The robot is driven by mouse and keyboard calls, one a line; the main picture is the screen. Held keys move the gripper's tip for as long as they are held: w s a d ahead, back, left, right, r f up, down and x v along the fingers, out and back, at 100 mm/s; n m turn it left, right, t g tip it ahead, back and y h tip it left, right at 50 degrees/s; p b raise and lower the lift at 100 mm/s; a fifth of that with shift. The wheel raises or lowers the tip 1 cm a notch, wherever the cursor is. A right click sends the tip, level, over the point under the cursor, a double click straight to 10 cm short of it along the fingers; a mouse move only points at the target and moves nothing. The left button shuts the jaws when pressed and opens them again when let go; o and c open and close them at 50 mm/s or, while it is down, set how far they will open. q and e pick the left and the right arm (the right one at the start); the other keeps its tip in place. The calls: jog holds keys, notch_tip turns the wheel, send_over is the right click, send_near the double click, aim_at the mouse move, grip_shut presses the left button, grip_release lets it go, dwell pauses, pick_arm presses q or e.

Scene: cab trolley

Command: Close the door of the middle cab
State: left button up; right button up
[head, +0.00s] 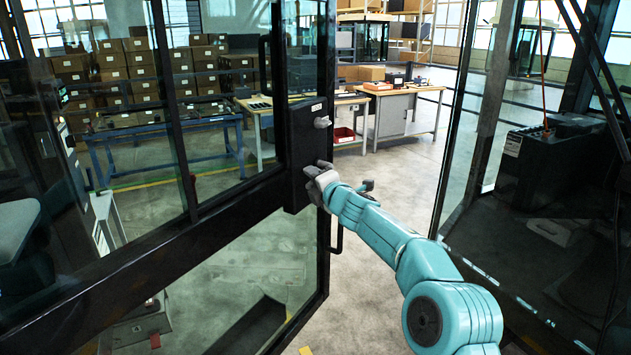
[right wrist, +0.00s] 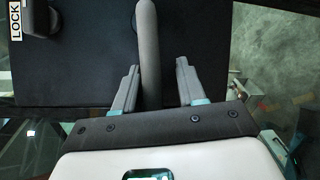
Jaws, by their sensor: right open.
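The cab door (head: 235,215), black-framed with glass panes, stands open, with a wide gap between its free edge and the dark door post (head: 478,130) on the right. A black lock box (head: 300,150) sits at its free edge, with a grey knob (head: 322,122) on it. My right gripper (head: 318,178) is at the lower part of this box. In the right wrist view, a grey curved handle (right wrist: 150,45) stands between the fingers of my open right gripper (right wrist: 157,75). Slim gaps seem to show on both sides; contact is unclear. My left gripper is out of view.
A dark seat (head: 20,235) is at the left behind the glass. A black box (head: 550,165) stands inside the cab at right. Workbenches (head: 400,93) and stacked cartons (head: 125,75) are far back. Bare floor (head: 395,175) fills the door gap.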

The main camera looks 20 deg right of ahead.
jog(key=shift+a+r, duration=0.1)
jog(key=s+d+m+h+b, duration=0.1)
jog(key=s+d+b, duration=0.2)
jog(key=s, duration=0.6)
jog(key=s+d+m+h+b, duration=0.1)
jog(key=s+d+h+b, duration=0.1)
jog(key=s+b, duration=0.5)
jog(key=s+d+m+h+b, duration=0.1)
jog(key=s+d+b, duration=0.3)
jog(key=s, duration=0.9)
jog(key=shift+s+d+h+b, duration=0.2)
jog(key=shift+d+h+b, duration=0.15)
jog(key=shift+b, duration=0.25)
jog(key=shift+s+r, duration=0.1)
jog(key=shift+s, duration=0.1)
